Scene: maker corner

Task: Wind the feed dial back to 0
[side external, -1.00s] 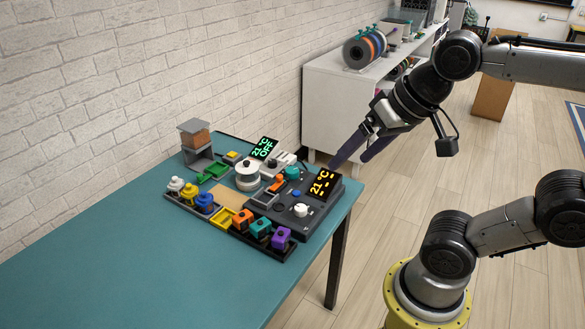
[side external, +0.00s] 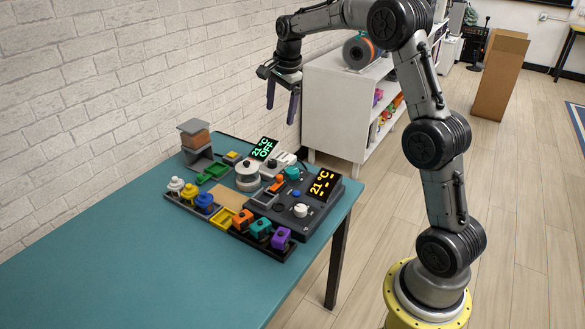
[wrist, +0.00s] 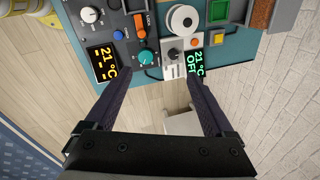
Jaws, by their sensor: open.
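Several dials sit on the devices at the table's far end; I cannot read which is the feed dial. A white dial (side external: 300,210) sits on the dark panel beside the amber 21 °C display (side external: 322,185); the wrist view shows it too (wrist: 90,14). A teal knob (side external: 292,173) is on the same device, and in the wrist view (wrist: 146,57).
A round white part (side external: 247,176) stands among the devices. Coloured blocks, including an orange one (side external: 243,219), stand in a dark tray in front. The teal table (side external: 130,265) is clear towards the near left. A white shelf (side external: 335,110) stands behind, a brick wall (side external: 130,80) along the left.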

